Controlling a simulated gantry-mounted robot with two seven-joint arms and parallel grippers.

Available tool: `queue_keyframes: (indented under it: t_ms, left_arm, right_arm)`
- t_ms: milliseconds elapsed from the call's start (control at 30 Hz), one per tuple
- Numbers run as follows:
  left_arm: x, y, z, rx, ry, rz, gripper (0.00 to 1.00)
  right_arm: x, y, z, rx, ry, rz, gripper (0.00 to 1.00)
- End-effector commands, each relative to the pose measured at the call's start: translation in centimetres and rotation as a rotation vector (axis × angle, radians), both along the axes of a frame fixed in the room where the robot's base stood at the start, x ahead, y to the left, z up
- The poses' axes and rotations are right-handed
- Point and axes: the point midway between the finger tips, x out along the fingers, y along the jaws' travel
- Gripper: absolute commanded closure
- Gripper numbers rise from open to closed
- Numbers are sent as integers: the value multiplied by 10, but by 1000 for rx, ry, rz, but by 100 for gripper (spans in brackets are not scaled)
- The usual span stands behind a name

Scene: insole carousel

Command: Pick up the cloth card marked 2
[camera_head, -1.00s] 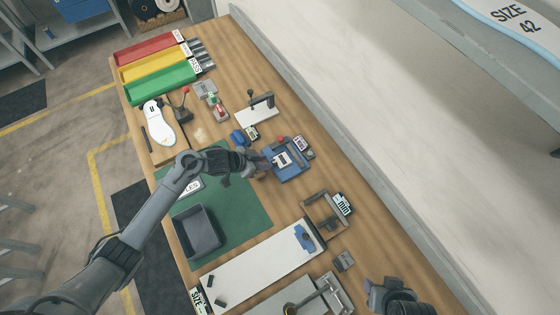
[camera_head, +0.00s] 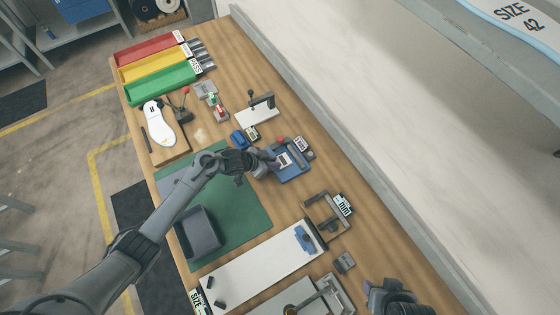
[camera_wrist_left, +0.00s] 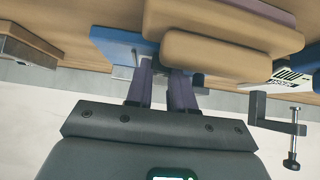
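My left gripper (camera_head: 270,163) is at the left edge of the blue fixture (camera_head: 292,172), which has a white label and a red knob. In the left wrist view, its two dark fingers (camera_wrist_left: 163,80) point at the blue fixture (camera_wrist_left: 118,45), with a narrow gap between them. Tan rounded pads (camera_wrist_left: 215,50) lie close in front of the fingertips and partly cover them. I cannot tell whether the fingers hold anything. I cannot make out a cloth card marked 2 in either view. My right gripper (camera_head: 378,290) is at the lower right, away from the fixture; its finger state is unclear.
A green mat (camera_head: 235,225) with a dark tray (camera_head: 217,238) lies nearer. Red, yellow and green bins (camera_head: 160,84) stand at the far end. A white board (camera_head: 255,272), a clamp stand (camera_head: 258,112) and a metal frame (camera_head: 322,222) occupy the bench (camera_head: 390,250).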

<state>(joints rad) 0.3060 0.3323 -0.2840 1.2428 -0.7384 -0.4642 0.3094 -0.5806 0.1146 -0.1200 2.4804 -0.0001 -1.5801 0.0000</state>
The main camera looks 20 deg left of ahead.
Motion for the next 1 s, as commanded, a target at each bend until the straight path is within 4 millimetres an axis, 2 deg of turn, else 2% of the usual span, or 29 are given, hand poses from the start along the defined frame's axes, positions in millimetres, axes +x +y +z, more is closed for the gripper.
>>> queue_keyframes:
  t_ms: [467,667,800,1000]
  left_arm:
    - [0,0,4,0,0,0,100]
    - [0,1,21,0,-2,0,100]
    - [1,0,43,0,-4,-2,100]
    - [-5,-39,63,-3,-3,-4,100]
  right_arm:
    - [0,-2,0,-10,1,6,51]
    - [0,-2,2,-10,1,6,51]
    - [0,-2,4,-8,1,5,51]
    - [0,0,3,-2,0,2,51]
